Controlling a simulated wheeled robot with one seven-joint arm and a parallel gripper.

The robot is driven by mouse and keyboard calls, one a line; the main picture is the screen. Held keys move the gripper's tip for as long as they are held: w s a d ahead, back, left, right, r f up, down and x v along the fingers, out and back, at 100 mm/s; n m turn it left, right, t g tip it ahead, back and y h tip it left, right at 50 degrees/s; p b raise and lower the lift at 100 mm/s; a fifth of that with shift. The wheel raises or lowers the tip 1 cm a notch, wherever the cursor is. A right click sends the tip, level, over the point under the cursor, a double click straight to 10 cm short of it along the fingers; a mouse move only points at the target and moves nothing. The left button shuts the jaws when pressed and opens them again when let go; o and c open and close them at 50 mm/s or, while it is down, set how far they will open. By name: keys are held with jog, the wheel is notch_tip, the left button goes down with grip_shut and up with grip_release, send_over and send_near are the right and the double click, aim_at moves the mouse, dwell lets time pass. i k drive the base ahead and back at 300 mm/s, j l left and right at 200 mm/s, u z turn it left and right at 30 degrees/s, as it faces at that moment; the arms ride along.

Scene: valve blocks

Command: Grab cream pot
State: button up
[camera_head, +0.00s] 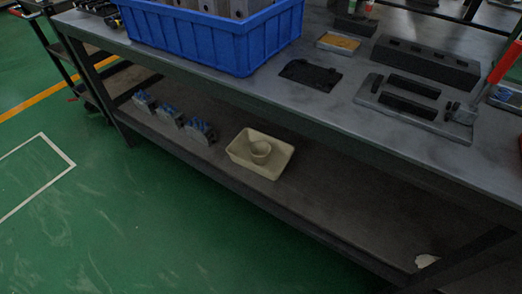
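A small round cream pot (260,150) stands upright inside a shallow cream tray (240,158). The tray sits near the front edge of the dark lower shelf (330,195) of the workbench. The pot's open top faces up, and its lower part is partly hidden by the tray's front wall. My gripper is not in view.
Several blue-and-grey valve blocks (170,117) stand on the shelf left of the tray. The grey tabletop (240,88) overhangs the shelf, carrying a blue crate (215,45) and dark parts (425,62). The green floor (130,210) in front is clear.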

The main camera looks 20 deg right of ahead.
aim_at(260, 150)
jog(key=i+j+z, duration=0.1)
jog(key=i+j, duration=0.15)
jog(key=i, duration=0.15)
jog(key=i+j+z, duration=0.1)
jog(key=i+j, duration=0.15)
jog(key=i, duration=0.15)
